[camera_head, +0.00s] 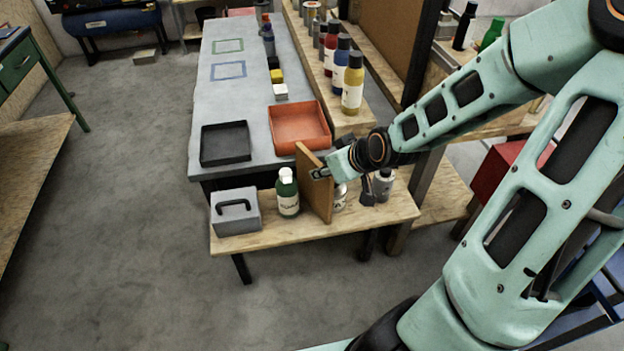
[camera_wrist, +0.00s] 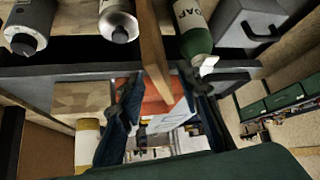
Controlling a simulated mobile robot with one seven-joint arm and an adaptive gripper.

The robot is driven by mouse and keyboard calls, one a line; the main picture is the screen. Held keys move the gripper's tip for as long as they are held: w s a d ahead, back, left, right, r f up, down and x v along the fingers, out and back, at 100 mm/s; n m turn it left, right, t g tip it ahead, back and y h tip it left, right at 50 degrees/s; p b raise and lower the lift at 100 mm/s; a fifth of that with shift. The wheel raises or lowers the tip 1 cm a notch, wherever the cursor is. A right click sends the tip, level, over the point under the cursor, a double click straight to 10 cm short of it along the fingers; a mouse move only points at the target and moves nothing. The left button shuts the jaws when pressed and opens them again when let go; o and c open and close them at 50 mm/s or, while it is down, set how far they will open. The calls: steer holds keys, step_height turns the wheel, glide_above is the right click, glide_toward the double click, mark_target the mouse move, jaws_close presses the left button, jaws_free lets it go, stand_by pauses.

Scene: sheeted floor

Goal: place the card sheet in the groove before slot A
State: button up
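A thin brown panel (camera_head: 314,188), which may be the card sheet, stands upright and slightly tilted on the low wooden bench (camera_head: 262,238). My gripper (camera_head: 324,170) is at its upper right edge. In the wrist view the panel (camera_wrist: 152,45) runs edge-on between my two dark fingers (camera_wrist: 158,82), with what looks like a gap on each side. The fingers look open around it. No groove or slot letter is readable; the panel's foot is partly hidden.
A green-white bottle (camera_head: 287,192) and grey box (camera_head: 236,210) stand left of the panel, metallic cans (camera_head: 383,184) right. Black (camera_head: 225,144) and orange (camera_head: 299,127) trays lie on the grey table (camera_head: 215,105) behind. Several bottles (camera_head: 353,82) line a shelf. Floor at left is clear.

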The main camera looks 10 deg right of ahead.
mark_target(316, 161)
steer(key=shift+w+a+r+t+y, duration=0.2)
steer(key=shift+w+r+t+y, duration=0.2)
steer(key=shift+w+r, duration=0.45)
steer(key=b+x, duration=0.2)
steer(key=x, duration=0.2)
steer(key=shift+w+a+f, duration=0.1)
steer(key=shift+w+f, duration=0.1)
steer(key=shift+f, duration=0.1)
steer(key=shift+b+x, duration=0.9)
steer(key=shift+x, duration=2.25)
steer(key=shift+w+r, duration=0.15)
steer(key=shift+w, duration=0.05)
jaws_close()
